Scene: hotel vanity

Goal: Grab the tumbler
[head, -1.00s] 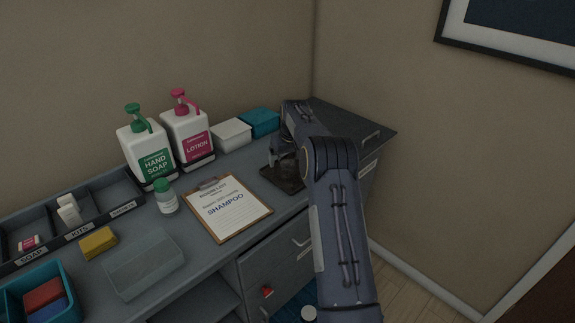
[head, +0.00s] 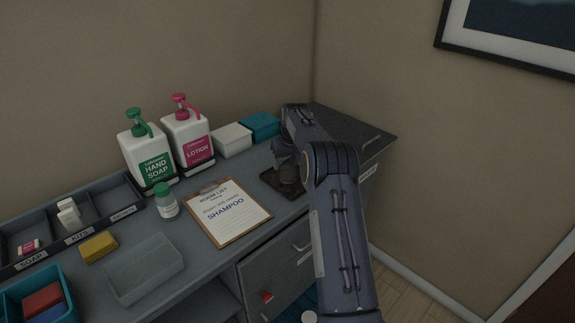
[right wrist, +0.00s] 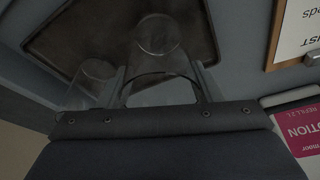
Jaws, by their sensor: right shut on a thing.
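A clear glass tumbler (right wrist: 158,38) is between the fingers of my right gripper (right wrist: 163,82) in the right wrist view, and the gripper is shut on it. A second clear glass (right wrist: 92,76) stands just left of it in that view. Both are at a dark tray (right wrist: 60,28). In the head view the tray (head: 271,184) lies at the right part of the counter, with my right gripper (head: 289,172) over it. The tumbler is dim and partly hidden by my arm there. I cannot tell whether its base touches the tray. My left gripper is not in view.
A clipboard (head: 229,224) lies left of the tray. Lotion (head: 197,151) and hand soap (head: 155,168) bottles, a white box (head: 232,139) and a teal box (head: 262,124) stand behind. A small green-capped bottle (head: 167,206) is further left. The wall closes off the right.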

